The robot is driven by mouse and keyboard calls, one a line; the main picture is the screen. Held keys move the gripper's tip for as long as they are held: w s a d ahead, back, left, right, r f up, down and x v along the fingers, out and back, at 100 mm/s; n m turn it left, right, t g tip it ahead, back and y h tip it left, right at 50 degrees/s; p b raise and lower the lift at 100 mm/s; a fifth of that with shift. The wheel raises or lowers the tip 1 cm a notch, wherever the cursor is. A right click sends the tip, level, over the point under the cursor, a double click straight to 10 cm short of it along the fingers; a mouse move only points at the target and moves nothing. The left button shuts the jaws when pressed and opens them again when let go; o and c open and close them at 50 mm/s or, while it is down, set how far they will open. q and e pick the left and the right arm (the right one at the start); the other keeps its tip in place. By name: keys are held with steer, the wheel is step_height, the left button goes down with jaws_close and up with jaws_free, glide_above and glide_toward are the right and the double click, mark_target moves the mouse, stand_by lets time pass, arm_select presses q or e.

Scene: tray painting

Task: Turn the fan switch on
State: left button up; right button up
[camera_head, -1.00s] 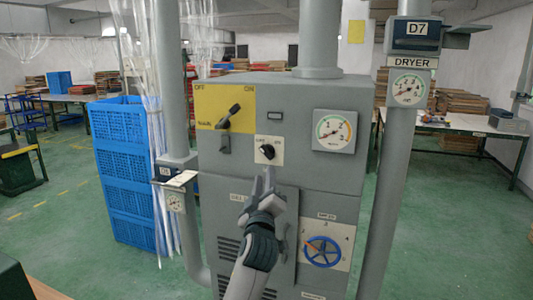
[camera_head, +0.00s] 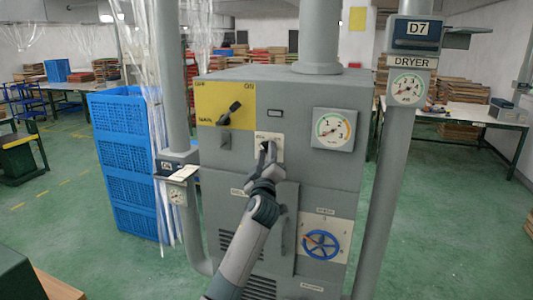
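A grey machine cabinet (camera_head: 226,165) stands in front of me. A small white plate (camera_head: 260,138) with a dark rotary knob sits on its front, below a small dark window; its lettering is too small to read. I cannot tell whether the fingers touch the knob. A larger dark lever (camera_head: 230,113) sits on a yellow plate up to the left, slanting up to the right. My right gripper is not in view.
A round gauge (camera_head: 334,129) is right of the plate, and a blue handwheel (camera_head: 321,245) is below it. Grey pipes (camera_head: 398,150) flank the cabinet. Blue crates (camera_head: 124,160) stand at left. A vertical handle runs on the lower door beside my arm.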

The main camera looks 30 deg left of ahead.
arm_select(q)
jaws_close()
